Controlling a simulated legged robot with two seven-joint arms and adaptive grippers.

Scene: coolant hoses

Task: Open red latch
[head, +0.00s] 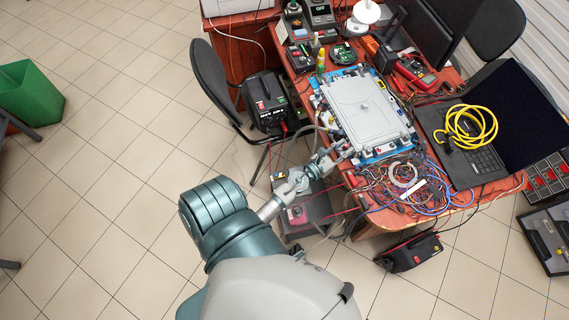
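A grey, flat-lidded unit (367,108) sits on a blue base (398,147) on the red-brown table. Small fittings line its left edge, but I cannot make out a red latch among them. My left gripper (343,151) is at the unit's near left corner, close to the edge of the blue base. It is too small to tell whether its fingers are open or shut, or whether they touch anything. A pale hose (312,129) curves beside the unit's left side. My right gripper is not in view.
Tangled wires (400,185) lie at the table's near end. A laptop (468,150) with a coiled yellow cable (468,127) stands to the right. A black chair (212,82) and a black power box (266,101) are left of the table. Open tiled floor lies further left.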

